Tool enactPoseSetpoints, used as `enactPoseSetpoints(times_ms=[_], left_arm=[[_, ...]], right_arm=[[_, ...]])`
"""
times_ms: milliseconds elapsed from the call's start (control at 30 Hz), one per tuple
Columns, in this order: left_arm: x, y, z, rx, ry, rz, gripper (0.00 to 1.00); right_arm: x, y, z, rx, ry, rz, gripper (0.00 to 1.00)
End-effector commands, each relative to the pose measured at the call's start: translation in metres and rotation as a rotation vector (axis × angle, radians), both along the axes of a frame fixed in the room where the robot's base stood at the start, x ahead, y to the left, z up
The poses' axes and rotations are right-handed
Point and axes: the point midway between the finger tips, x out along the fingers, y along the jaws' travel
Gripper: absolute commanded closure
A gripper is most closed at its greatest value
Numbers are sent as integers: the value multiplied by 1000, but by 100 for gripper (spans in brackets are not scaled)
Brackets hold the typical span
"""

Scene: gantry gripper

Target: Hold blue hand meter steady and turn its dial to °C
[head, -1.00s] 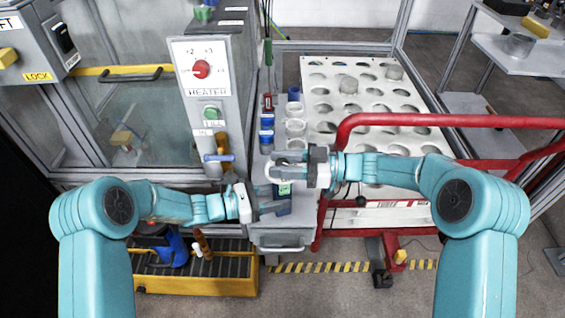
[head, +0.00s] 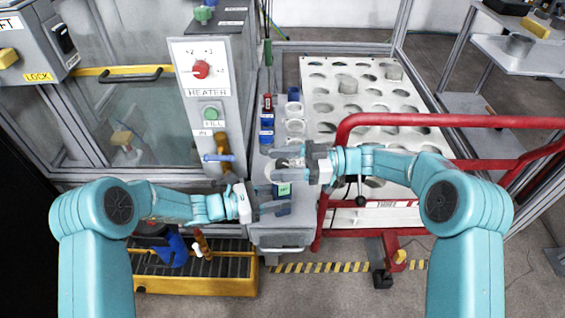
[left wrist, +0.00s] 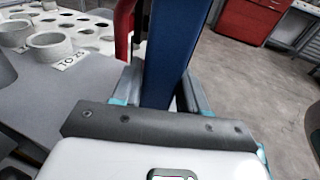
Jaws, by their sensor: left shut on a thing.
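The blue hand meter (head: 284,204) stands over the grey bench's front end, its small green screen (head: 284,189) facing up. My left gripper (head: 276,206) comes in from the left and is shut on the meter's body. In the left wrist view the meter's blue side (left wrist: 170,55) rises between the fingers. My right gripper (head: 280,164) comes in from the right, just beyond the screen, over the meter's far end. Its two fingers are apart. The dial and its mark are hidden or too small to make out, and I cannot tell whether the fingers touch the dial.
A white perforated rack (head: 325,90) lies right of the bench, behind a red rail (head: 450,121). White rings (head: 295,127) and blue-capped items (head: 267,122) stand beyond the right gripper. The heater panel (head: 202,68) and a blue-handled valve (head: 219,158) are at the left.

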Motion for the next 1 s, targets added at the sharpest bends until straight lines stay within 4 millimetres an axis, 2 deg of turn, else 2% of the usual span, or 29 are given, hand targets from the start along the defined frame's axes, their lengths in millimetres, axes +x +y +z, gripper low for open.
enactPoseSetpoints(times_ms=[167,267,600,700,833,1000], left_arm=[[0,0,-1,1,0,-1,79],[0,0,0,1,-1,-1,79],[0,0,0,0,-1,-1,79],[0,0,0,0,-1,-1,79],[0,0,0,0,-1,-1,79],[0,0,0,0,-1,-1,79]], right_arm=[[0,0,-1,-1,1,0,44],[0,0,6,-2,-1,0,44],[0,0,73,-2,-3,0,44],[0,0,88,-1,-2,-1,44],[0,0,98,-1,0,0,44],[0,0,100,-1,1,0,44]])
